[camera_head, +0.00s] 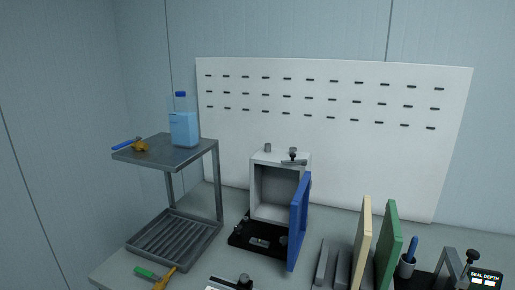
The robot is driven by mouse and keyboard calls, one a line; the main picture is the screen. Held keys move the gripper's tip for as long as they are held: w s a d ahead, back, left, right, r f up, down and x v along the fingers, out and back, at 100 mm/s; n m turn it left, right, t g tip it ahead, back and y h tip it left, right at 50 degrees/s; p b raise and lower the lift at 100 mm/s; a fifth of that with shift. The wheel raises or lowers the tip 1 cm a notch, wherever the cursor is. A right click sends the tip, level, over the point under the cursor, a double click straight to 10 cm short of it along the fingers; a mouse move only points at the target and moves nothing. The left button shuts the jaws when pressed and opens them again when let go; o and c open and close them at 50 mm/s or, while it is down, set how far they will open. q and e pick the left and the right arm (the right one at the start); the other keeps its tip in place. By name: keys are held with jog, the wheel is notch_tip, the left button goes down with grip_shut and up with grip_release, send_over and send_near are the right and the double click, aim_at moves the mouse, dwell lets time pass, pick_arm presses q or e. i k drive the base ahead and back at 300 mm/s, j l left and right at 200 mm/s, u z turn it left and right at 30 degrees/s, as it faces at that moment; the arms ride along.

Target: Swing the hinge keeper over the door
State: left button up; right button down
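A light grey box (257,190) stands on the bench with its open front facing me. Its blue door (299,225) stands swung out at the right side of the opening, so the inside shows. A small dark knob with a short grey bar (293,161) sits at the top front edge of the box; it may be the hinge keeper, but it is too small to tell. The bar lies near the top of the opening, apart from the door's main face. Neither of my grippers is in view.
A black base (240,236) lies before the box. A grey shelf rack (217,185) at left holds a blue bottle (184,128). A slotted white board (330,145) stands behind.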

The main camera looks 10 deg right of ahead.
aim_at(293, 156)
jog(key=i+j, duration=0.15)
jog(key=j, duration=0.2)
jog(key=i+j+z, duration=0.1)
jog(key=j, duration=0.25)
jog(key=i+j, duration=0.2)
jog(key=j, duration=0.15)
jog(key=i+j+z, duration=0.1)
jog(key=j, duration=0.25)
jog(key=i+j, duration=0.2)
jog(key=j, duration=0.15)
